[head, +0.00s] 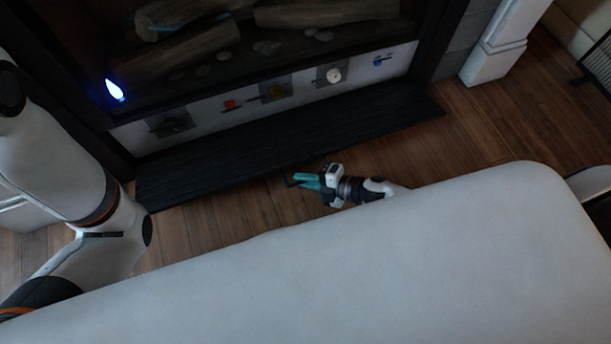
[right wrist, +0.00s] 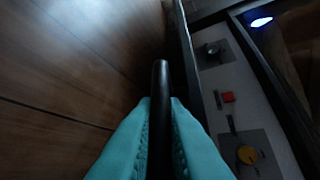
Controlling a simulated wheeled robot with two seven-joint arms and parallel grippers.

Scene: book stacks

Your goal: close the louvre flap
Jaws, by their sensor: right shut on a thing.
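The black louvre flap (head: 290,135) lies folded down along the bottom of the fireplace, over the wood floor, with the control panel exposed behind it. My right gripper (head: 306,180) is at the flap's front edge, its teal fingers pointing left. In the right wrist view its fingers (right wrist: 160,112) are shut on a dark, round-ended handle bar (right wrist: 160,90). Whether the bar joins the flap is too dark to tell. My left arm shows at the left of the head view, but its gripper is out of view.
A blue flame-shaped light (head: 114,90) glows at left. Logs (head: 180,52) lie above. Wood floor (head: 480,130) is clear at right.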

